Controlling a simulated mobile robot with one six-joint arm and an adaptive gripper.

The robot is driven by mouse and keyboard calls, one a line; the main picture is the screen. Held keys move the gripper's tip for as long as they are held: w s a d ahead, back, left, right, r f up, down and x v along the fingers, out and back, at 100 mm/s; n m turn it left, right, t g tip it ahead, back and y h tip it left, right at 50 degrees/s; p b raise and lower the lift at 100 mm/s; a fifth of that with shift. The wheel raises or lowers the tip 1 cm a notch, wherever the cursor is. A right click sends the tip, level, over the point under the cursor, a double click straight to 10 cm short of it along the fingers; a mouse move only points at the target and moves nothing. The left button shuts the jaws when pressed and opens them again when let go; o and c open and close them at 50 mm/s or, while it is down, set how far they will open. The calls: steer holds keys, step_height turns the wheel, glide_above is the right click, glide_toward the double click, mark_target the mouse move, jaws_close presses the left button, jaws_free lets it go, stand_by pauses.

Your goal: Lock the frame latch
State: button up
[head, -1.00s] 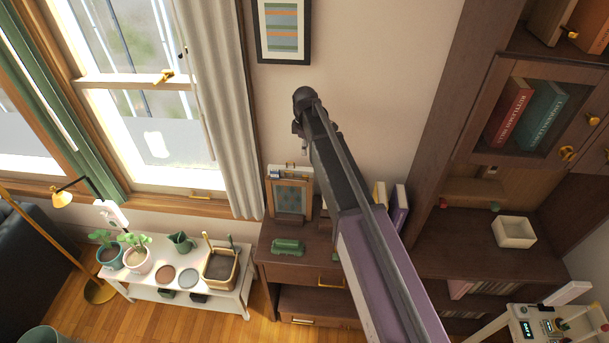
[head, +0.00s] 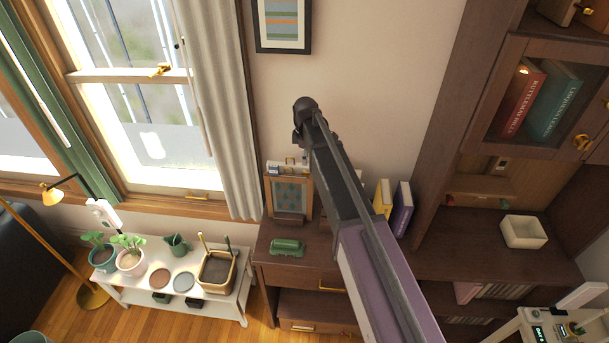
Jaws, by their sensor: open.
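A wooden frame (head: 289,197) with a patterned panel stands upright on the dark dresser, against the wall. A small brass piece (head: 290,160) shows at its top edge; it may be the latch, but it is too small to tell its position. My dark and purple arm reaches up through the middle of the head view, its joint above and to the right of the frame in the picture. My gripper's fingers cannot be made out; they seem hidden behind my arm.
A green object (head: 288,247) lies on the dresser (head: 262,246), with upright books (head: 402,208) to the right. A brass window catch (head: 160,70) sits left of the curtain (head: 216,95). A white bench (head: 135,285) with plants stands left; a tall cabinet (head: 440,150) stands right.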

mark_target(305, 172)
steer(key=shift+f+b, duration=2.9)
steer(key=shift+f, duration=0.3)
jaws_close()
